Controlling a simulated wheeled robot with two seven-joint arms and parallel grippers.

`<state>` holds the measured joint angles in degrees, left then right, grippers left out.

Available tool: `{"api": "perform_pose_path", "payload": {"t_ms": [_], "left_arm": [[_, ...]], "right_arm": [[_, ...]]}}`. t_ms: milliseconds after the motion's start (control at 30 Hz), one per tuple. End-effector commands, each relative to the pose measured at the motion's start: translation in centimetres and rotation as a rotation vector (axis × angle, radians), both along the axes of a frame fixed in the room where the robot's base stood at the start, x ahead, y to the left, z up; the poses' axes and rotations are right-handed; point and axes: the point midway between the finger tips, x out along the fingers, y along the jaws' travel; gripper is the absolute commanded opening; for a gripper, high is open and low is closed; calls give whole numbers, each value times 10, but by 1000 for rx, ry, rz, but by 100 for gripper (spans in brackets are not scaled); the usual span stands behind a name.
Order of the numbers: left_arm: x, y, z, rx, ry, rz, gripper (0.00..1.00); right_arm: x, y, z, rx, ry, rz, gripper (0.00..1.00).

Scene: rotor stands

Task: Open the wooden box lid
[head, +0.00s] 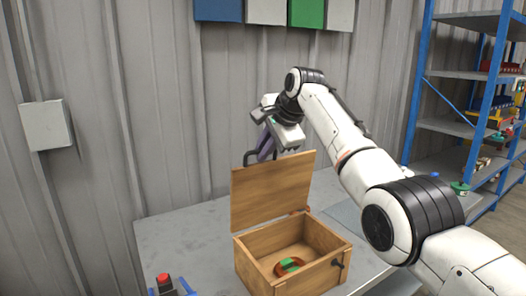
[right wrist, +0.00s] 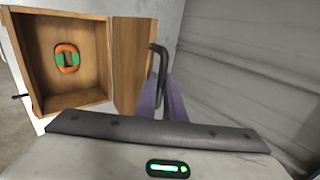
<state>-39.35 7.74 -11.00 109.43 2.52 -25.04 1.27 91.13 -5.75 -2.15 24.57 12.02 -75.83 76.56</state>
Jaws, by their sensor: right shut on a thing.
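The wooden box (head: 292,262) stands on the grey table, and its lid (head: 272,190) is raised roughly upright at the back. Inside lies an orange-red ring-like object with green parts (head: 289,265), which also shows in the right wrist view (right wrist: 67,57). My right gripper (head: 264,154) is behind the lid's top edge, its purple fingers shut on the lid's black handle (right wrist: 156,72). The lid partly hides the handle in the head view. A dark latch (head: 338,263) is on the box's front. My left gripper is not in view.
The grey table (head: 185,240) has bare room left of the box. A dark object with a red top (head: 163,279) and blue parts is at the front left edge. A corrugated wall is close behind; blue-framed shelves (head: 455,128) stand at the right.

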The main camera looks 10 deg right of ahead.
Motion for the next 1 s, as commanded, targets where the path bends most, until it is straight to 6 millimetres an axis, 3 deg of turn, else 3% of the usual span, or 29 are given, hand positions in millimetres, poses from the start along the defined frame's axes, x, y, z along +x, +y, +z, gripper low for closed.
{"api": "perform_pose_path", "payload": {"t_ms": [33,133,567,667,800,1000], "left_arm": [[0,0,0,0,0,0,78],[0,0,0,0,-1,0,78],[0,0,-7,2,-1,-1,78],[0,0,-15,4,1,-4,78],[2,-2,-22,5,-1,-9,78],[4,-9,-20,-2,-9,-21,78]], "right_arm": [[-2,1,-10,-5,19,5,12],[-2,1,-10,-4,19,4,28],[-6,0,-5,-2,16,5,28],[-13,-3,4,-1,10,3,28],[-29,-10,31,0,-2,2,28],[-53,-19,64,0,-8,2,28]]}}
